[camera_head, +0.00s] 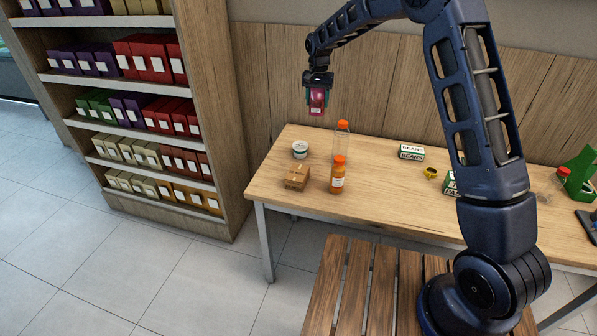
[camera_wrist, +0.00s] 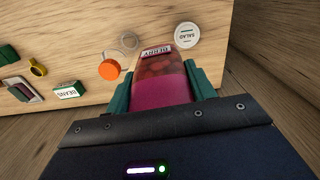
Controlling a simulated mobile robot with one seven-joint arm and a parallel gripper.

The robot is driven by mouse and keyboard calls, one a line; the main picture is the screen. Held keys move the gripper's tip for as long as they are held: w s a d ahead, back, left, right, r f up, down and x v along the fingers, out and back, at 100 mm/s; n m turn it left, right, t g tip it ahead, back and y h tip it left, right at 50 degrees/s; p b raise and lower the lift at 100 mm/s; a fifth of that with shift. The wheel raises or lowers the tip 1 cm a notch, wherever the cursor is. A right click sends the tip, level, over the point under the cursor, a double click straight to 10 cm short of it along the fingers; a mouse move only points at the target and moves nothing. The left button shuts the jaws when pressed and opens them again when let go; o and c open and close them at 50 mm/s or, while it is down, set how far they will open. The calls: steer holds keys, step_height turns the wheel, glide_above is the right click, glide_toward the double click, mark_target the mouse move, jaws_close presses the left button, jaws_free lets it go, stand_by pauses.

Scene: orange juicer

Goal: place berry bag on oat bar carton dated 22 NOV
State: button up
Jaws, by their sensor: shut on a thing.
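My gripper (camera_head: 317,92) is shut on the berry bag (camera_head: 317,101), a pink pouch, and holds it high above the back left of the table. In the wrist view the bag (camera_wrist: 160,86) sits between my green fingers (camera_wrist: 163,78), with a clear berry window and a label reading BERRY. A small brown carton (camera_head: 297,177) stands on the table's front left part, below and apart from the bag. Its print and date are too small to read, so I cannot tell whether it is the oat bar carton dated 22 NOV. I cannot make it out in the wrist view.
An orange juice bottle (camera_head: 337,178), a clear bottle (camera_head: 343,138) with orange cap and a salad tub (camera_head: 300,149) stand near the carton. A beans box (camera_head: 411,153) and yellow cup (camera_head: 430,173) are farther right. A stocked shelf (camera_head: 212,120) stands left of the table.

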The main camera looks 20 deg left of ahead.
steer(key=s+a+r, duration=0.2)
steer(key=s+a, duration=0.1)
steer(key=s, duration=1.2)
glide_above(298, 172)
steer(key=shift+m, duration=0.3)
step_height(298, 172, down, 20)
steer(key=shift+a+f, duration=0.1)
steer(key=o, duration=1)
steer(key=shift+f, duration=0.1)
step_height(298, 172, up, 12)
steer(key=shift+r, duration=0.2)
